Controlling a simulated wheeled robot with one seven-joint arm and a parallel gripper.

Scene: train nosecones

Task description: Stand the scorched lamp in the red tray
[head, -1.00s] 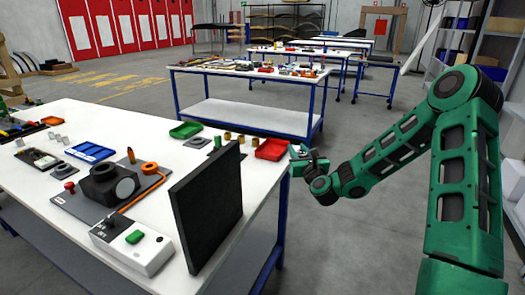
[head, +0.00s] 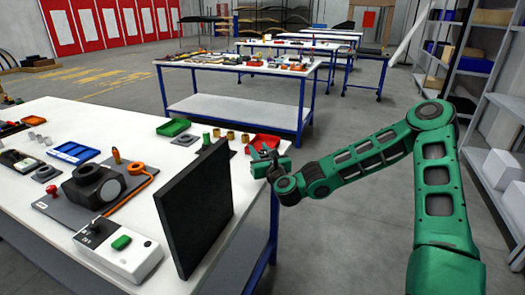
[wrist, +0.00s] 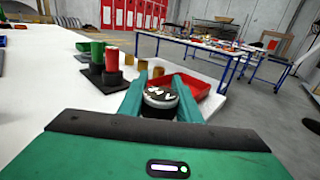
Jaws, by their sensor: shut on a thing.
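My gripper (wrist: 160,95) is shut on a round lamp (wrist: 160,98), whose pale top with dark scorch-like patches faces the wrist camera. The red tray (wrist: 205,86) lies just beyond the fingers in the wrist view, at the table's edge, partly hidden by the gripper and lamp. In the head view my gripper (head: 266,158) is at the table edge, overlapping the near side of the red tray (head: 262,139). The held lamp is too small to make out there. I cannot tell the height of the lamp above the tray.
A green lamp (wrist: 97,51) and a red lamp (wrist: 112,59) stand on dark bases left of the tray. Several brass cylinders (wrist: 158,71) stand near it. A green tray (head: 173,127) lies farther left. A tall black panel (head: 195,208) stands upright on the near table.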

